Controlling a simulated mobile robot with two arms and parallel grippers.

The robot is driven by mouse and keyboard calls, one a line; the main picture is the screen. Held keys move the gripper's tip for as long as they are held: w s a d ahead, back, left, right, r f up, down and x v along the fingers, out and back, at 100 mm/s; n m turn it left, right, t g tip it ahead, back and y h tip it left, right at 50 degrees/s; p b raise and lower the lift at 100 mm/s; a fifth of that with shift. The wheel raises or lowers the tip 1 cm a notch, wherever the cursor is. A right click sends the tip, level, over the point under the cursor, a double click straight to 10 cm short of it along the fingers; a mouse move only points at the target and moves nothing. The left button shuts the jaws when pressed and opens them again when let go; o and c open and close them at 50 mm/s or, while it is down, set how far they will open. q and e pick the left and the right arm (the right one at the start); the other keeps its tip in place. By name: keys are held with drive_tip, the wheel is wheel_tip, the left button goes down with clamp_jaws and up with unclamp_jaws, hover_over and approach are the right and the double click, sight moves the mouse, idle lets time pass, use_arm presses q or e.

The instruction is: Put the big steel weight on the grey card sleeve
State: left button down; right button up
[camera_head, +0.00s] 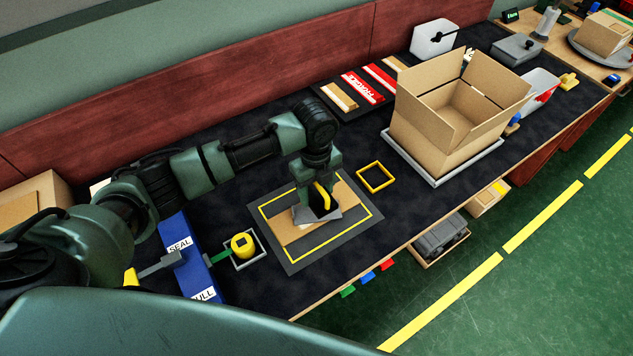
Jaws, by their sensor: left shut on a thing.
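My left gripper (321,205) comes down over the mat with the yellow outline (291,262), near its middle. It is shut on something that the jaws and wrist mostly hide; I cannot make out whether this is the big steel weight. A flat grey piece (332,215), which looks like the grey card sleeve, shows just under and beside the jaws, over brown cardboard (284,233). I cannot tell whether the held thing touches it. No steel weight shows clearly elsewhere. My right gripper is not in view.
A yellow square frame (375,165) lies empty right of the mat. A yellow round item (243,245) sits in a small grey tray (239,266) on the left, beside a blue box (181,262). A large open carton (430,148) stands at the back right.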

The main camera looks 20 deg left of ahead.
sight(317, 193)
use_arm(q)
wheel_tip(317, 193, down, 4)
drive_tip(key=shift+r, duration=0.2)
drive_tip(key=shift+f, duration=0.45)
drive_tip(key=c, duration=0.5)
unclamp_jaws()
drive_tip(key=shift+s+f, duration=0.1)
drive_tip(key=shift+r, duration=0.2)
wheel_tip(317, 193, up, 12)
drive_tip(key=shift+a+r+b, duration=0.1)
drive_tip(key=shift+r+b, duration=0.15)
drive_tip(key=shift+b, duration=0.5)
